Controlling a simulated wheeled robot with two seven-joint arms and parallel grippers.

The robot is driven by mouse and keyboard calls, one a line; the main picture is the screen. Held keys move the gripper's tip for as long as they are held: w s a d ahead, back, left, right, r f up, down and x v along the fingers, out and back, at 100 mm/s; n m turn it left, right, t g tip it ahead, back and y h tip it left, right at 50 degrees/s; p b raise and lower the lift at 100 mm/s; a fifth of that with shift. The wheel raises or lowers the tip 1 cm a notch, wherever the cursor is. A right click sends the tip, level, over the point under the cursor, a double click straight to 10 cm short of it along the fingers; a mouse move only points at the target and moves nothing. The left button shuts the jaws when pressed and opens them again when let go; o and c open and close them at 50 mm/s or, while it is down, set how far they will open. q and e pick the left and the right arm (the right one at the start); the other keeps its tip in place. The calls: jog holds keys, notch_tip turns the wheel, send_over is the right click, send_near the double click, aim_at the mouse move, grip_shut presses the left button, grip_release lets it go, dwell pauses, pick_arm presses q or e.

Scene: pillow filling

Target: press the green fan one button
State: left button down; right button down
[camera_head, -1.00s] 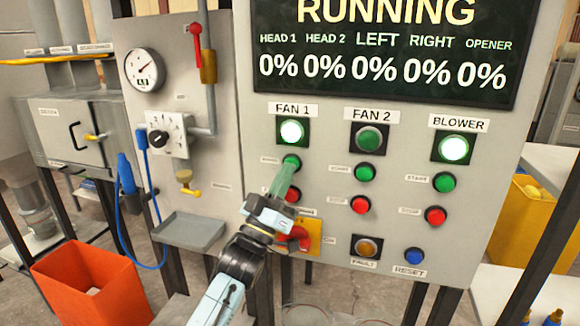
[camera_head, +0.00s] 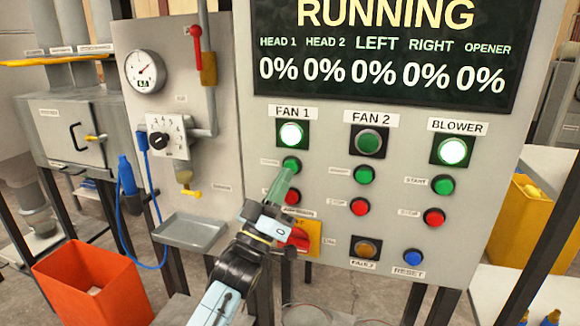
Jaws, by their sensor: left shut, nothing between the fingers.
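The green fan one button (camera_head: 291,164) is on the grey control panel, below the lit white FAN 1 lamp (camera_head: 291,134). My left gripper (camera_head: 291,173) is shut and empty, its greenish fingers pointing up at the button. The fingertips are at or just below the button's lower edge; I cannot tell whether they touch it. The red button under FAN 1 (camera_head: 291,196) is partly covered by the gripper. My right gripper is not in view.
A red rotary switch on a yellow plate (camera_head: 314,238) sits right beside my left wrist. FAN 2 has a dark lamp (camera_head: 369,141); the BLOWER lamp (camera_head: 454,149) is lit. A grey tray (camera_head: 190,233) juts out at the left, above an orange bin (camera_head: 88,290).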

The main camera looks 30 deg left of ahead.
pick_arm(q)
jog(key=shift+h, duration=0.3)
jog(key=s+p, duration=0.1)
jog(key=s, duration=0.1)
jog(key=s+d+p, duration=0.1)
jog(key=s, duration=0.1)
jog(key=shift+s, duration=0.4)
jog(key=shift+f, duration=0.15)
dwell(0.4)
